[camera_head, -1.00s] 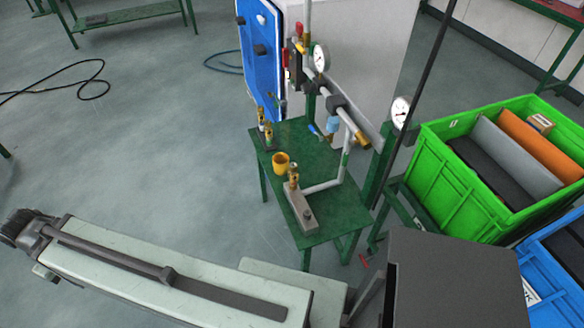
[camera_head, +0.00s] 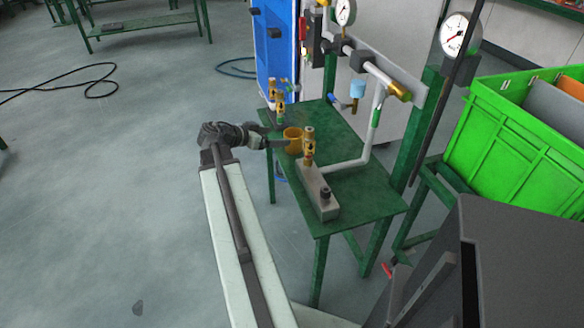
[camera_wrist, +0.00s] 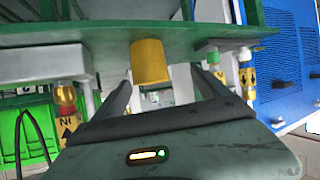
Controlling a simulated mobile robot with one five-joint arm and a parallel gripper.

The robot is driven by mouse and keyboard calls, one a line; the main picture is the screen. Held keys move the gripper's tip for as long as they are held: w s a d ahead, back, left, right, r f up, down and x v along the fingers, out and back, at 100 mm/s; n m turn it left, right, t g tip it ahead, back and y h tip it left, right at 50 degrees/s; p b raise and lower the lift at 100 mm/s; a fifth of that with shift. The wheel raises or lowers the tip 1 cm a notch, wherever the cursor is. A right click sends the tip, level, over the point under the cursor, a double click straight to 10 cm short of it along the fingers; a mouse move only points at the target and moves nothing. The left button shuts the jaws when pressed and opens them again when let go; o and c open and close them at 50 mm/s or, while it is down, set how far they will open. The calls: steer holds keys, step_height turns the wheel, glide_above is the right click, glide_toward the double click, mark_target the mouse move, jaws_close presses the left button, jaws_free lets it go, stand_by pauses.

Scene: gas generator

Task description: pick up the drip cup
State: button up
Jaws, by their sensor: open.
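The drip cup (camera_head: 293,140) is a small yellow-orange cup standing upright on the green table (camera_head: 350,200), near its left edge. My gripper (camera_head: 274,139) is at the table's left side, with its fingers pointing at the cup. The wrist view appears upside down. In it the cup (camera_wrist: 150,63) lies ahead of my gripper (camera_wrist: 162,76), in line with the gap between the two spread fingers. The gripper is open and empty. I cannot tell whether the fingertips reach past the cup's near side.
A brass fitting on a grey block (camera_head: 317,190) stands close to the cup's right. Small brass valves (camera_head: 277,95) stand behind it. A pipe with gauges (camera_head: 345,12) rises at the back. A green crate (camera_head: 510,145) is at the right.

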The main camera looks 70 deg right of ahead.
mark_target(300, 134)
steer(key=shift+s+d+f+m+g, duration=0.2)
steer(key=shift+s+d, duration=0.2)
steer(key=shift+s, duration=0.2)
steer(key=shift+s+d+f+m+g, duration=0.1)
steer(key=shift+s+d+m+g, duration=0.1)
steer(key=shift+s+d, duration=0.25)
steer(key=shift+s+d+r, duration=0.15)
steer(key=shift+s+r, duration=0.2)
steer(key=shift+s, duration=0.05)
steer(key=b+x, duration=0.3)
steer(key=x, duration=0.4)
steer(key=shift+s+d+f, duration=0.2)
steer(key=shift+s, duration=0.15)
steer(key=shift+r, duration=0.1)
steer(key=c, duration=1.4)
steer(key=shift+c, duration=0.2)
steer(key=shift+r, duration=0.1)
